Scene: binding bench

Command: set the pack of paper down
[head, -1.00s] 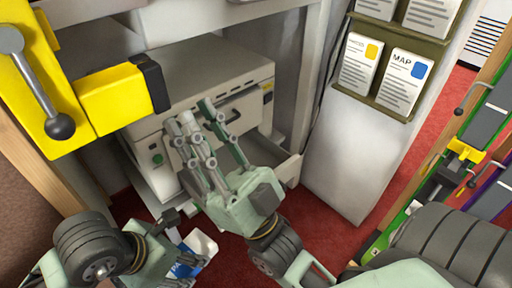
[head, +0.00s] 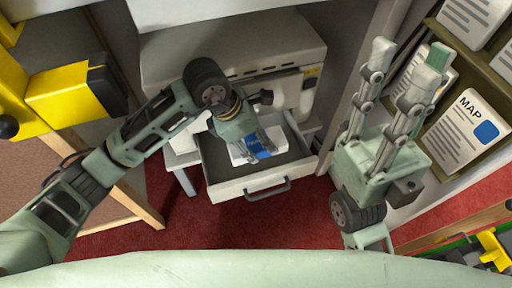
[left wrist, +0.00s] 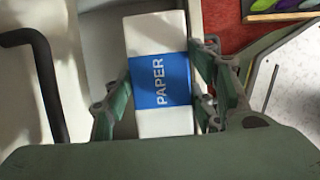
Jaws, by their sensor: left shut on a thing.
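The pack of paper is white with a blue band marked PAPER. It shows in the left wrist view (left wrist: 158,80) and partly in the head view (head: 258,146), inside or just over the open drawer (head: 217,172). My left gripper (left wrist: 160,95) is shut on it, one finger along each side. In the head view my left gripper (head: 250,135) reaches down into the drawer and hides part of the pack. I cannot tell whether the pack touches the drawer floor. My right gripper (head: 408,55) is empty, fingers apart and pointing up, right of the machine.
The drawer has a grey handle (head: 266,190) and sits under a beige machine (head: 230,45). A rack of leaflets with a MAP card (head: 468,133) stands close to my right gripper. A yellow and black part (head: 70,97) juts in at left. Red carpet lies below.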

